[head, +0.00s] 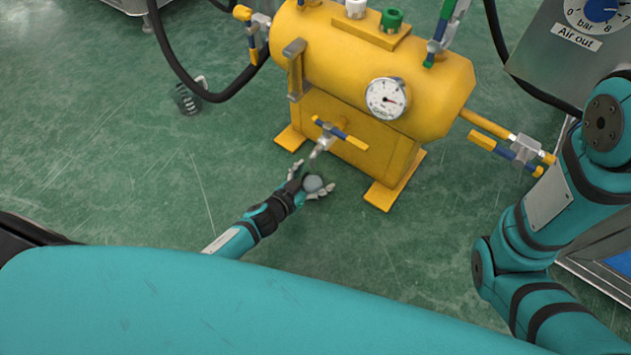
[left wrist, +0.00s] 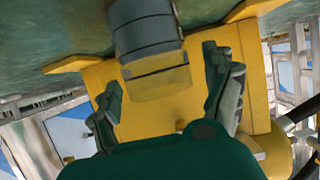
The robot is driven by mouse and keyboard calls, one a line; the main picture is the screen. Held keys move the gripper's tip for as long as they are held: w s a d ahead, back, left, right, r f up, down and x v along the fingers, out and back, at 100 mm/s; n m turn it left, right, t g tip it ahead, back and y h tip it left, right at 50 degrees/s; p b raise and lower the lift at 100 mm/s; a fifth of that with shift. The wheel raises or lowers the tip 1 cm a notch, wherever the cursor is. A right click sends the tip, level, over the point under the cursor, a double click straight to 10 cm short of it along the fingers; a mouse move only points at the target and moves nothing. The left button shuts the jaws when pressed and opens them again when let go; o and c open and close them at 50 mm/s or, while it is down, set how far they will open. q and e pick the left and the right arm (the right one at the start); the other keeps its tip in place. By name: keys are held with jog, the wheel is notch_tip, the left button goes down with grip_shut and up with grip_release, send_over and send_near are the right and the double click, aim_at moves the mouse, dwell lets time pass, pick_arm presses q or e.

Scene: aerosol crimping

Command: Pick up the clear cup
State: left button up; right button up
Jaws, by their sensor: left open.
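The clear cup (head: 313,184) shows small in the head view, as a greyish round shape at the foot of the yellow tank, by the drain valve. In the left wrist view the cup (left wrist: 158,85) has a see-through part, with the yellow tank showing through it, and a grey banded part above. My left gripper (head: 310,178) is open, with one finger on each side of the cup. In the left wrist view its fingers (left wrist: 163,72) stand apart from the cup. My right gripper is out of view; only my right arm shows at the right.
The yellow tank (head: 375,72) with a gauge (head: 387,98) stands just beyond the cup. Its blue-and-yellow drain valve (head: 341,132) juts out close to my left gripper. The green floor around is mostly clear.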

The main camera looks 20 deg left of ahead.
pick_arm(q)
jog(key=shift+r, duration=0.1)
jog(key=c, duration=1.3)
jog(key=shift+c, duration=0.3)
jog(key=shift+r, duration=0.15)
